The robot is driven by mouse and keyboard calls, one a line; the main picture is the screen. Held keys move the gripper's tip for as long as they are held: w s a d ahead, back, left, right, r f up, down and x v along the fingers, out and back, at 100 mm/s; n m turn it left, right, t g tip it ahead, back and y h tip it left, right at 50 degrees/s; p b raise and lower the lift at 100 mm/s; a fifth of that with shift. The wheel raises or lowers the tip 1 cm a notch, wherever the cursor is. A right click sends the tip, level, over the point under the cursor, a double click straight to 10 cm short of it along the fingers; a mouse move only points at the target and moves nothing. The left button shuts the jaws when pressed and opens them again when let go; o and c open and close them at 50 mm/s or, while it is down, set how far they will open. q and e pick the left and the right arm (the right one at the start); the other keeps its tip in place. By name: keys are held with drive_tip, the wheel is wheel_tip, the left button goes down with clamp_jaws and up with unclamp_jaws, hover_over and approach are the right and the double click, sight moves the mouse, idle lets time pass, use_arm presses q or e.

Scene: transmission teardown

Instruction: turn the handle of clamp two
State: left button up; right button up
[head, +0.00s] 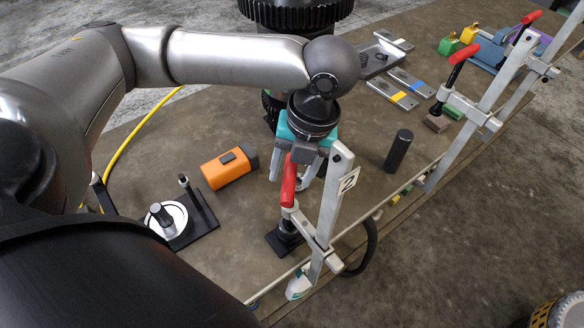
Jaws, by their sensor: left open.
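Clamp two (325,222) is a pale metal bar clamp with a white "2" plate (348,181), fixed at the table's front edge. Its red handle (289,186) stands almost upright, above a dark foot (286,238) on the tabletop. My left gripper (294,170) has a teal and grey body and points down at the handle's top. Its fingers are open and show on either side of the handle in the picture. The handle and the bar hide part of them, so I cannot tell whether they touch it. My right gripper is out of view.
Other red-handled clamps (458,67) stand along the same edge to the right. A black cylinder (398,150) stands right of clamp two. An orange block (226,169) and a black fixture with a white disc (171,219) lie left. A large dark gear (297,14) stands behind.

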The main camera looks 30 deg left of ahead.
use_arm(q)
clamp_jaws()
idle(0.4)
